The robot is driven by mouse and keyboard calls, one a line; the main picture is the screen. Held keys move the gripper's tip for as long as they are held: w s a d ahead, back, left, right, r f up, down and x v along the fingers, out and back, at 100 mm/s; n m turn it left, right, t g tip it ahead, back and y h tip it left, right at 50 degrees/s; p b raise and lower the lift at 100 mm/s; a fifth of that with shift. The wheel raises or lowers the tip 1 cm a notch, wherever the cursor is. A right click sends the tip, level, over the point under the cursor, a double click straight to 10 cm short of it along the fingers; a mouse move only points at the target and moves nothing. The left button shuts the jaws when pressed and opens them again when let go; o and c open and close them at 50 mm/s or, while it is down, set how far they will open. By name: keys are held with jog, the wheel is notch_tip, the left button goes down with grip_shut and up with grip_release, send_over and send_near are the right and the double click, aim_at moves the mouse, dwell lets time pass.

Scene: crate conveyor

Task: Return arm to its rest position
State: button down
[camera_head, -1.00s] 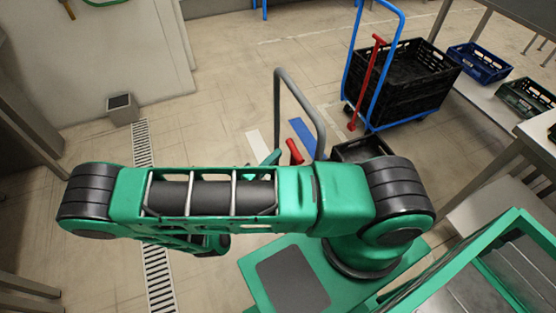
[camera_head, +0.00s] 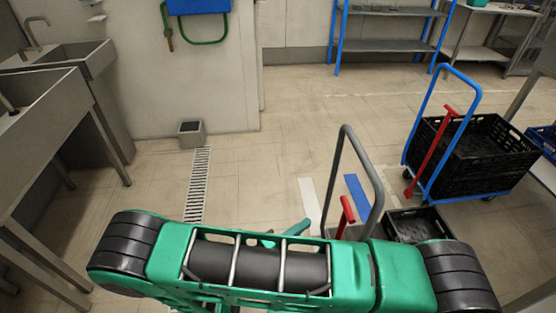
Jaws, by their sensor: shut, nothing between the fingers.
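My green arm with black joint bands (camera_head: 260,268) stretches across the bottom of the head view, from a joint at the left to a joint at the right. Its middle link lies roughly level in the picture and hides the floor behind it. My gripper is not in view, so its fingers cannot be seen. No held object shows.
A grey-handled cart (camera_head: 345,160) stands just beyond the arm, beside a small black crate (camera_head: 432,212). A blue-framed trolley (camera_head: 405,135) carries a black crate (camera_head: 450,181) at the right. Steel sinks (camera_head: 50,85) line the left. A bin (camera_head: 191,134) stands by the wall.

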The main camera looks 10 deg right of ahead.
jog(key=shift+r, duration=0.1)
jog(key=d+r+m+g+y, duration=0.15)
jog(key=d+r+y, duration=0.3)
jog(key=r, duration=0.55)
jog(key=d+r+m+g+y, duration=0.1)
jog(key=d+r+m+y, duration=0.15)
jog(key=r+y, duration=0.55)
jog(key=d+r+m+g+y, duration=0.1)
jog(key=d+r+y, duration=0.3)
jog(key=r, duration=0.9)
jog(key=s+d+m, duration=0.1)
jog(key=s+d, duration=0.1)
jog(key=s+d+g, duration=0.1)
jog(key=s+d, duration=0.1)
jog(key=s+d+f+m, duration=0.1)
jog(key=s+d, duration=0.1)
jog(key=s, duration=0.1)
jog(key=shift+d+f+m+g+h, duration=0.1)
jog(key=shift+d+m+g+h, duration=0.15)
jog(key=shift+d+m+h, duration=0.1)
jog(key=s+d+m+g, duration=0.2)
jog(key=s+d+m, duration=0.1)
jog(key=s, duration=0.7)
jog(key=shift+d+f+g+y, duration=0.4)
jog(key=shift+d, duration=0.1)
